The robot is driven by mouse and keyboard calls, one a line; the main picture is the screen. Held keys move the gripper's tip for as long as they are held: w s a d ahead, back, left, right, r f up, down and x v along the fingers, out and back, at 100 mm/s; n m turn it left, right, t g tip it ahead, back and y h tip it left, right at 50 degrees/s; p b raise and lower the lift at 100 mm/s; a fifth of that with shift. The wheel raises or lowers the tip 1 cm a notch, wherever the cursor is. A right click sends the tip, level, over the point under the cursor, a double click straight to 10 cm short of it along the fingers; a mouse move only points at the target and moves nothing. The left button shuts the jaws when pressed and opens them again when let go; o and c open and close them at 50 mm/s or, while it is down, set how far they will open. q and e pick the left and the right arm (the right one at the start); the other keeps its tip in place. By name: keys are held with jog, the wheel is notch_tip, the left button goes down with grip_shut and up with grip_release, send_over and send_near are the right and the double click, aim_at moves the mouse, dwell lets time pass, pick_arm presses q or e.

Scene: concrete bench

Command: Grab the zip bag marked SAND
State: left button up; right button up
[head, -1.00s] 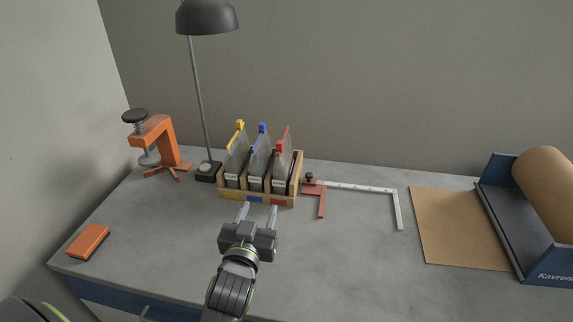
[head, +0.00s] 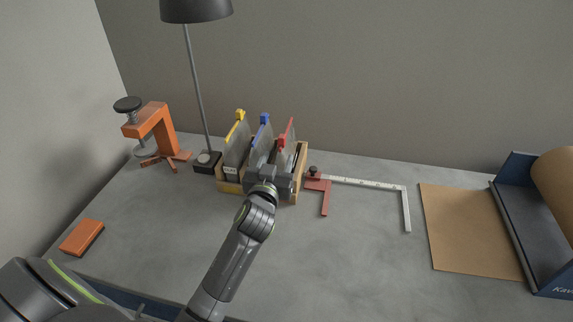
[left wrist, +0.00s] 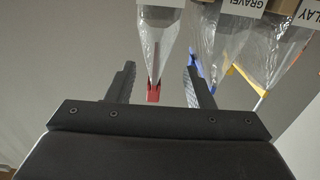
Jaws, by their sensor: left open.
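A wooden rack (head: 301,172) holds three clear zip bags upright, with red, blue and yellow top strips. The red-strip bag (head: 287,152) is rightmost in the head view; in the left wrist view this bag (left wrist: 158,35) stands between the fingers, its label out of frame. The blue-strip bag (left wrist: 222,35) is labelled GRAVEL and the yellow-strip bag (left wrist: 268,50) reads as CLAY, partly cut off. No SAND label is readable. My left gripper (left wrist: 158,78) is open around the red strip, with no clear contact. In the head view it hides the rack's front. My right gripper is not in view.
A lamp (head: 195,100) and an orange clamp (head: 160,130) stand left of the rack. A red-and-white square tool (head: 365,183) lies close to its right. An orange block (head: 82,238) lies at the left. Brown paper (head: 465,230) covers the right; the front middle bench is clear.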

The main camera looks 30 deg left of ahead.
aim_at(285, 144)
pick_arm(q)
jog(key=shift+d+p+x, duration=0.1)
jog(key=shift+p+x, duration=0.2)
jog(key=shift+x, duration=1.55)
jog(key=shift+d+p+x, duration=0.15)
jog(key=shift+p+x, duration=0.15)
jog(key=shift+x, duration=1.5)
jog(key=shift+r, duration=0.1)
grip_shut()
jog(key=shift+r, duration=0.1)
